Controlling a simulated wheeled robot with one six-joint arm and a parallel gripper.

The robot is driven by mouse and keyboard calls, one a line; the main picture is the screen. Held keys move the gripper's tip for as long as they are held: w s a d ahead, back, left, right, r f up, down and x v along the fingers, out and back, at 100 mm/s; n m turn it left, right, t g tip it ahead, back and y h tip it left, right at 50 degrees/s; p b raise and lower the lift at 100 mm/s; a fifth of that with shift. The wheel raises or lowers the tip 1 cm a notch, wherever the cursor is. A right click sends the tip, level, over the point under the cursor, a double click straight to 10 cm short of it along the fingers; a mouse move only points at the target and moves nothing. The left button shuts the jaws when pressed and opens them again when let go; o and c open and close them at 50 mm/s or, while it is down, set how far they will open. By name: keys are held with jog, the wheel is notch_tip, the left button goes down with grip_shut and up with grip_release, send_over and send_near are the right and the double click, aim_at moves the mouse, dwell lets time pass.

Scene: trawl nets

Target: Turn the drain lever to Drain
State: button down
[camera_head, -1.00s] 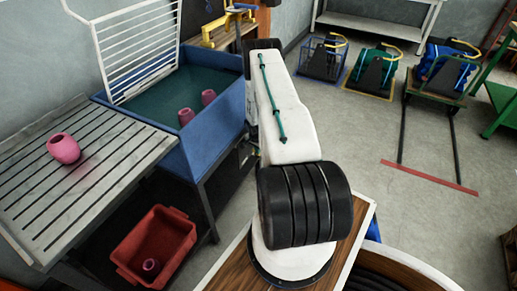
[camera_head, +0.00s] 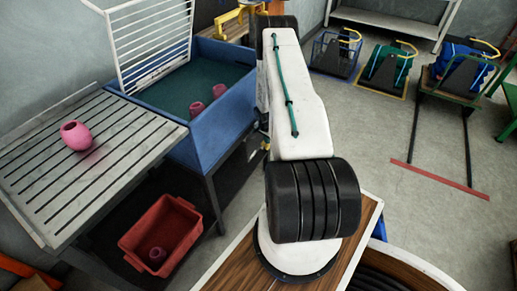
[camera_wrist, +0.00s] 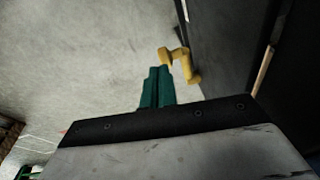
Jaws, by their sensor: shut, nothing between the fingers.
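A yellow, bent handle (camera_wrist: 186,66), which looks like the drain lever, shows in the wrist view against a dark upright surface. My gripper (camera_wrist: 157,75) shows there as two teal fingers side by side, shut and empty. The fingertips are just left of the handle in the picture; I cannot tell whether they touch it. No Drain marking is readable. In the head view the blue tank (camera_head: 225,135) stands left of my arm, which hides my gripper and part of the tank's right side.
A slatted table (camera_head: 95,165) with a pink pot (camera_head: 75,135) adjoins the tank. A red crate (camera_head: 185,204) sits below. A white rack (camera_head: 150,45) stands at the tank. Several baskets are at the back right. The floor (camera_head: 375,130) right of my arm is mostly clear.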

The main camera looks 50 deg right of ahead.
jog(key=s+a+r, duration=0.1)
jog(key=a+r, duration=0.1)
jog(key=a, duration=0.7)
jog(key=shift+s, duration=0.25)
dwell(0.5)
